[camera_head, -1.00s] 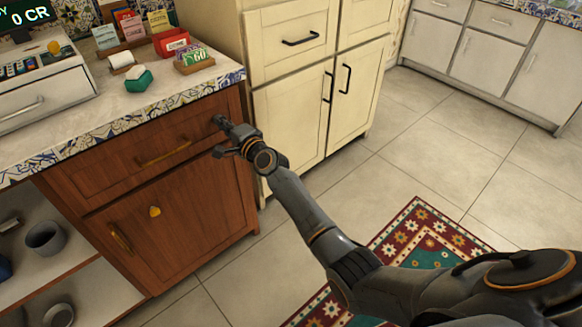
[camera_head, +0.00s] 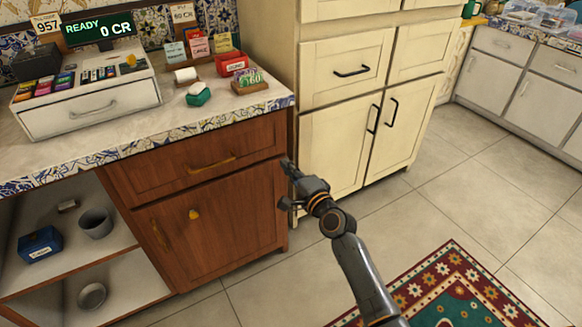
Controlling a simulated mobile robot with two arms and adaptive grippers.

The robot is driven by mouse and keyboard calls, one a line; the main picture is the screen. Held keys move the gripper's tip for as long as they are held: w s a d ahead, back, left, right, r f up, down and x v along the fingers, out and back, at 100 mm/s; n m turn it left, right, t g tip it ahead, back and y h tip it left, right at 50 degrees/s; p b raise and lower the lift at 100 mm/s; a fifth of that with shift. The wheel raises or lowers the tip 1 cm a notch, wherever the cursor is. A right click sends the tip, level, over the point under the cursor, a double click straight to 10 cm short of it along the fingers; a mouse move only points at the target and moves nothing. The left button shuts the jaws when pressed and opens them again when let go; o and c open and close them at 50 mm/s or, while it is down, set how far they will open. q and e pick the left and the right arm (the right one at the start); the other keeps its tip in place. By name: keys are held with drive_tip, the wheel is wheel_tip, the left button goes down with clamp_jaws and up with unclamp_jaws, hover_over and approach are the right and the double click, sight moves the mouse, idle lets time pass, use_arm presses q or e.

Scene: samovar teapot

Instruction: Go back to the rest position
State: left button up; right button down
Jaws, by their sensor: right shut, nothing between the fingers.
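My right gripper (camera_head: 288,187) is shut and empty. It is in front of the right edge of the brown wooden cabinet (camera_head: 215,225), below the counter top. I cannot tell whether it touches the cabinet. My right arm comes up from the bottom of the view, over the floor. My left gripper is not in view. No samovar or teapot shows.
The counter (camera_head: 150,125) holds a white cash register (camera_head: 90,112), a red card box (camera_head: 231,64) and a green-white item (camera_head: 198,94). Open shelves (camera_head: 75,262) hold cups and a blue box. A cream cupboard (camera_head: 345,110) stands right. The tiled floor (camera_head: 440,190) is clear beside a patterned rug (camera_head: 455,290).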

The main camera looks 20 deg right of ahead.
drive_tip(key=s+f+n+g+h, duration=0.2)
drive_tip(key=s+f+n+g, duration=1)
drive_tip(key=s+f, duration=1.6)
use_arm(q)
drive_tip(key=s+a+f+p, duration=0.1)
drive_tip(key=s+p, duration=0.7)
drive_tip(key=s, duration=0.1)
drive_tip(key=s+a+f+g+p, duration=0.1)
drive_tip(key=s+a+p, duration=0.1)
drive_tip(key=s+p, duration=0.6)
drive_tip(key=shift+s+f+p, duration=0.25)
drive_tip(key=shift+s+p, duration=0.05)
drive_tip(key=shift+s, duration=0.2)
use_arm(e)
drive_tip(key=s+d+f+n+g+h, duration=0.1)
drive_tip(key=s+d+f, duration=0.1)
drive_tip(key=s, duration=0.8)
drive_tip(key=s+d+f+n+g, duration=0.2)
drive_tip(key=s+d+f, duration=0.1)
drive_tip(key=s, duration=0.7)
drive_tip(key=s+d+f+n+g+h, duration=0.1)
drive_tip(key=s+f, duration=0.4)
drive_tip(key=s, duration=0.5)
drive_tip(key=shift+s+d+n+h, duration=0.3)
drive_tip(key=shift+s+d+n, duration=0.1)
drive_tip(key=shift+d+n, duration=0.3)
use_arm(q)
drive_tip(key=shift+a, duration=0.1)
